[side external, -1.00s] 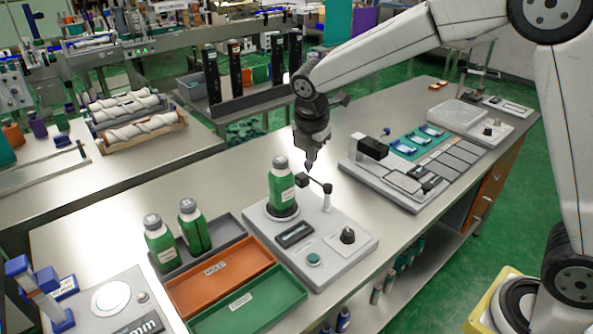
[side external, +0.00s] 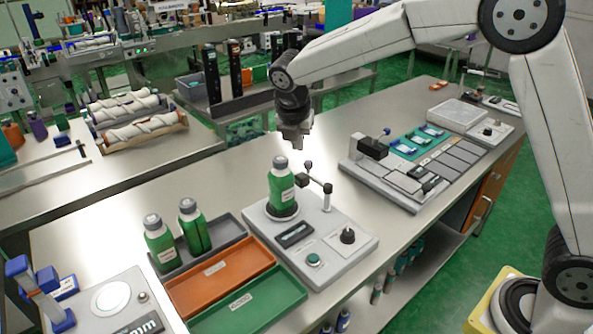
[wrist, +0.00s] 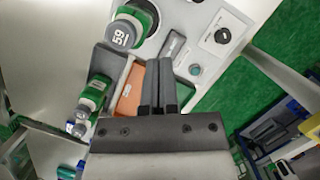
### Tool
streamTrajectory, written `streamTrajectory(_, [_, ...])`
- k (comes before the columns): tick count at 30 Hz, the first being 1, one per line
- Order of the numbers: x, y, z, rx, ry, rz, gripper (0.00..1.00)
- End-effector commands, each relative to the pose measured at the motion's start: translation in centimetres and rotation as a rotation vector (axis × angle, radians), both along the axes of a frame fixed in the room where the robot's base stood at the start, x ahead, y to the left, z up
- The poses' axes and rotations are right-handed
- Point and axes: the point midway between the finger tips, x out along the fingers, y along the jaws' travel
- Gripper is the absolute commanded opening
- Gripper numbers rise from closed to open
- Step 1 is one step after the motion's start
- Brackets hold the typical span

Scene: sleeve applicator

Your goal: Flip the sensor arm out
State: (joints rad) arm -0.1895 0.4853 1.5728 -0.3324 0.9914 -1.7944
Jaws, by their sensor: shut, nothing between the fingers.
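The bottle stands upright on the station's round seat. My gripper (side external: 300,148) is shut and empty, above and behind the station, apart from the knob. In the wrist view its fingers (wrist: 159,64) are together, and the bottle (wrist: 125,33) shows at upper left; the sensor arm is not clear there.
Grey (side external: 236,234), orange (side external: 185,300) and green (side external: 285,302) trays lie left of the station, with two green bottles (side external: 193,225) at the grey one. A second fixture (side external: 395,192) stands to the right. Bare table (side external: 228,178) lies behind the station.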

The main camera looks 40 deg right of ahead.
Motion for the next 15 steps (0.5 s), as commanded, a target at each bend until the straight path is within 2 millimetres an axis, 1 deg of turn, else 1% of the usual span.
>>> streamTrajectory(8, [0.3, -0.6, -2.1, -0.001, 0.003, -0.002, 0.0])
streamTrajectory(15, [0.8, -1.4, -5.4, 0.0, 0.004, -0.002, 0.0])
